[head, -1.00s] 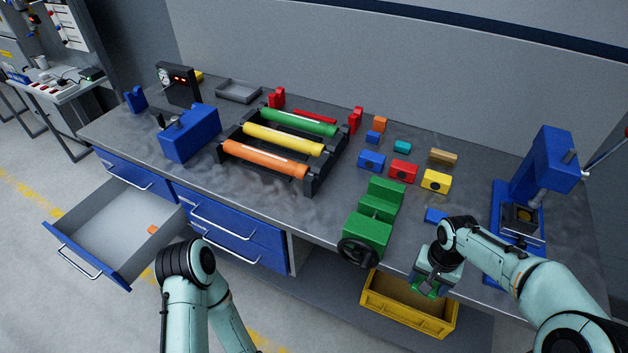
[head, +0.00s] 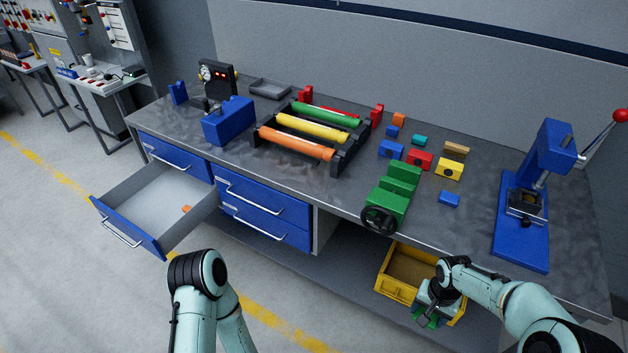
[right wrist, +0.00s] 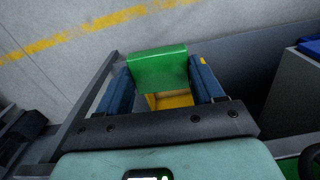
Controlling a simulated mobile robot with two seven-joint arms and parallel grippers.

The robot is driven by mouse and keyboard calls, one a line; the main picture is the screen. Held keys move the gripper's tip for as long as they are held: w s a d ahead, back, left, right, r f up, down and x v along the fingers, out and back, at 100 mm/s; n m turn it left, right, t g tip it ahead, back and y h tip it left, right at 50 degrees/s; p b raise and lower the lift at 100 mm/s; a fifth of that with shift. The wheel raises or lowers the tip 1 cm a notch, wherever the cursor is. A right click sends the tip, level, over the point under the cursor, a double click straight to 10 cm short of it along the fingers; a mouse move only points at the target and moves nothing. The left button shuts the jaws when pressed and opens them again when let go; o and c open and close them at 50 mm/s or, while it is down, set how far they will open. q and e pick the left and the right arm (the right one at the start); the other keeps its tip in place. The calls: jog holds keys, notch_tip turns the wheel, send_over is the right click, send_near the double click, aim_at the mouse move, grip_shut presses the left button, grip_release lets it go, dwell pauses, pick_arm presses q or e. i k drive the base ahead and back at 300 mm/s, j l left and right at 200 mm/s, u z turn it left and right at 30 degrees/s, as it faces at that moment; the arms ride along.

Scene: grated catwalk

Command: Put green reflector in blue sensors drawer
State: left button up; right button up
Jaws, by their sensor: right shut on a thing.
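My right gripper (right wrist: 158,85) is shut on the green reflector (right wrist: 158,68), a smooth green block between its two dark fingers. In the head view, green parts of the reflector (head: 432,321) show under my right gripper (head: 436,300), in front of the bench edge and over the yellow bin. A blue-fronted drawer (head: 128,226) is pulled open at the bench's left end. Its grey inside is bare except for a small orange piece (head: 186,209). I cannot read a label on it. My left arm shows at the bottom, but its gripper is out of view.
The yellow bin (head: 396,288) stands on the low shelf. Shut blue drawers (head: 262,203) are right of the open one. The bench top holds a green vise (head: 393,195), a roller rack, several coloured blocks and a blue press (head: 522,230). The floor before the drawers is clear.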

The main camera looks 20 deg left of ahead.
aim_at(160, 207)
jog(key=k+u, duration=0.2)
jog(key=u, duration=0.2)
jog(key=k+j+u, duration=0.1)
jog(key=u, duration=1.8)
jog(key=i+u, duration=0.3)
jog(key=i+l+u, duration=0.2)
jog(key=u, duration=0.15)
jog(key=i+l, duration=0.2)
jog(key=i, duration=0.2)
jog(key=i+l, duration=0.2)
jog(key=i, duration=0.2)
jog(key=i+l, duration=0.2)
jog(key=i, duration=0.2)
jog(key=i+z, duration=0.1)
jog(key=i, duration=1.3)
jog(key=i+z, duration=0.2)
jog(key=i, duration=0.45)
jog(key=i+j+z, duration=0.2)
jog(key=i, duration=0.5)
jog(key=i+l+z, duration=0.1)
jog(key=i+z, duration=0.6)
jog(key=i+j+z, duration=0.15)
jog(key=i+z, duration=0.15)
jog(key=i+l+z, duration=0.1)
jog(key=i+z, duration=0.15)
jog(key=z, duration=0.2)
jog(key=i+z, duration=0.55)
jog(key=z, duration=0.3)
